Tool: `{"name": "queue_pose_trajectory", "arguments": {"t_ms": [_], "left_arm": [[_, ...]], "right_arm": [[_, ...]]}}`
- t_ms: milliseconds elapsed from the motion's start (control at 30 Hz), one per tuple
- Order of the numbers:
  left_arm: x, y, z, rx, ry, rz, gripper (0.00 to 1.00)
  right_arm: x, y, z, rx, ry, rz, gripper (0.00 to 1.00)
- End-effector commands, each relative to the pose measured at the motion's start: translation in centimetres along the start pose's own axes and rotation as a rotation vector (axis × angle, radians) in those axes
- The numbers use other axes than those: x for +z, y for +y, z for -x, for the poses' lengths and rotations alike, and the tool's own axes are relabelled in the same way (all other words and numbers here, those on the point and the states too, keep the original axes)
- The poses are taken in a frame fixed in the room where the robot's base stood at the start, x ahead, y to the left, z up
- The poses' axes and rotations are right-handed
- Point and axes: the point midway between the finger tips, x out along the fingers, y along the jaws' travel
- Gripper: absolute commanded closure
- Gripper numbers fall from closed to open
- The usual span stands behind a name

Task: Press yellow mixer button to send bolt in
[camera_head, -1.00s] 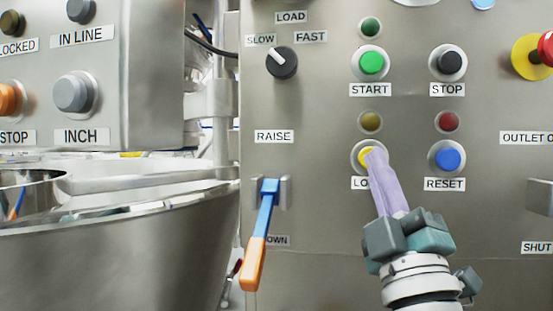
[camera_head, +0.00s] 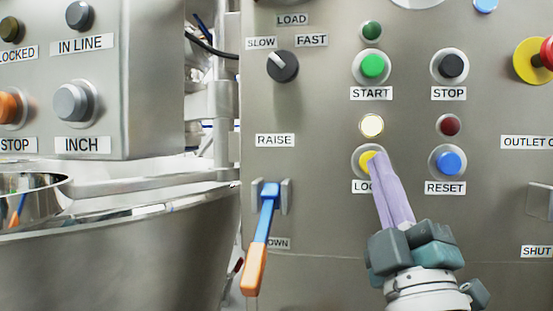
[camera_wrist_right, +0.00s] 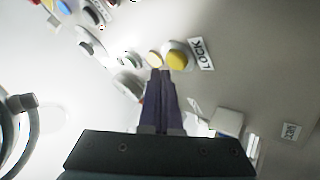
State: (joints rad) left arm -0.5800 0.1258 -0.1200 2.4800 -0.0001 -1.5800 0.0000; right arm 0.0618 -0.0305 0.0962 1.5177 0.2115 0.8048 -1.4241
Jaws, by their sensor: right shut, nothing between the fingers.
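The yellow button (camera_head: 366,161) sits in a pale ring on the steel panel, under a lit pale-yellow lamp (camera_head: 372,126). Its LOCK label (camera_head: 359,187) is partly covered by my fingers. My right gripper (camera_head: 381,156) is shut and empty, its lilac fingertips overlapping the button's right side. In the right wrist view the fingertips (camera_wrist_right: 160,73) lie close beside the yellow button (camera_wrist_right: 177,60); I cannot tell whether they touch it. I cannot make out a bolt. My left gripper is not in view.
Close by are the blue RESET button (camera_head: 447,160), green START button (camera_head: 373,66) and black STOP button (camera_head: 451,66). A blue-and-orange lever (camera_head: 261,235) sticks out at left. A steel bowl (camera_head: 110,260) stands lower left; a red stop knob (camera_head: 547,52) is at right.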

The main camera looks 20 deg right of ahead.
Motion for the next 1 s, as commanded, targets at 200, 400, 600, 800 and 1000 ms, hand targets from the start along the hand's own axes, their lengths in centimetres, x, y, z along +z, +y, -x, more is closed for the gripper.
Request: {"name": "queue_pose_trajectory", "arguments": {"t_ms": [200, 400, 600, 800, 1000], "left_arm": [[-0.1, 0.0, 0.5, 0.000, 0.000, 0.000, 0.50], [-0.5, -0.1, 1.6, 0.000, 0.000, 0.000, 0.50], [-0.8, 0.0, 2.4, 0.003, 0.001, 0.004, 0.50], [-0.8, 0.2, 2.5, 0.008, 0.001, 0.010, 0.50], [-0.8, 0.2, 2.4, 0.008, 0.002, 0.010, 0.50]], "right_arm": [[-0.3, 0.4, 0.3, -0.002, -0.001, -0.001, 1.00], [-1.4, 1.5, 1.6, -0.002, -0.002, -0.001, 1.00], [-2.3, 2.3, 3.0, -0.002, 0.000, -0.001, 1.00], [-2.6, 2.6, 3.5, 0.000, 0.000, -0.001, 1.00], [-2.5, 2.5, 3.5, 0.000, 0.000, -0.001, 1.00]]}}
